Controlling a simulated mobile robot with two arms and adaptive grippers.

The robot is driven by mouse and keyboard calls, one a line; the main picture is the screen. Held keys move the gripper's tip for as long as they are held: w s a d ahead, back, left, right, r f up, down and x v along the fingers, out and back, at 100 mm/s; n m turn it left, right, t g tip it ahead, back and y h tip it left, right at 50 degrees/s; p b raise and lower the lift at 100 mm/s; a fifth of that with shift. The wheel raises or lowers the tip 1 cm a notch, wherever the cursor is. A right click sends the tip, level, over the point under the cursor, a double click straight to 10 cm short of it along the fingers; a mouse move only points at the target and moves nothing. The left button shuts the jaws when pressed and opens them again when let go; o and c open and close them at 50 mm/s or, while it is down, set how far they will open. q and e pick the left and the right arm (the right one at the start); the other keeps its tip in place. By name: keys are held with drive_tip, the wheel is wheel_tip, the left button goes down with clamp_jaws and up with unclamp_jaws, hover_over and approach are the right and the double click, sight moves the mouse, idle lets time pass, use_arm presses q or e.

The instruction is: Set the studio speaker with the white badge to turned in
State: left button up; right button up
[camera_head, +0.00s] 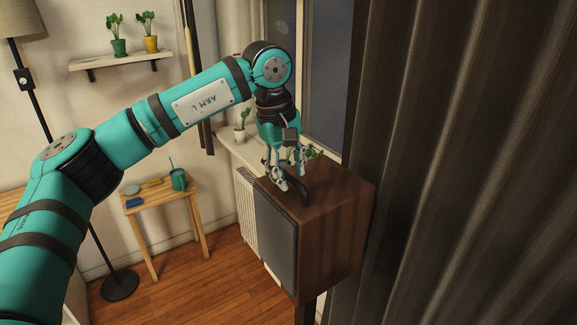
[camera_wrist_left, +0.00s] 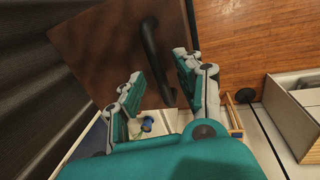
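The studio speaker (camera_head: 335,225) is a dark brown wooden box with a grey front (camera_head: 276,245), raised on a dark stand. Its front faces lower left in the head view. A black bar handle (camera_head: 304,192) rises from its top. No white badge can be made out. My left gripper (camera_head: 281,176) points down just over the speaker's top, close to the handle. In the left wrist view, the gripper's fingers (camera_wrist_left: 157,76) are spread apart, with the handle (camera_wrist_left: 149,45) showing between them against the brown top (camera_wrist_left: 105,50). Contact cannot be told. My right gripper is not in view.
A dark curtain (camera_head: 460,160) hangs close to the speaker's right. A window sill with a potted plant (camera_head: 241,125) and a white radiator (camera_head: 246,210) lie behind. A small wooden table (camera_head: 160,197) with a teal mug (camera_head: 179,179) and a floor lamp stand at left.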

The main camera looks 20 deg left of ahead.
use_arm(q)
drive_tip(key=shift+f, duration=0.15)
drive_tip(key=c, duration=0.6)
clamp_jaws()
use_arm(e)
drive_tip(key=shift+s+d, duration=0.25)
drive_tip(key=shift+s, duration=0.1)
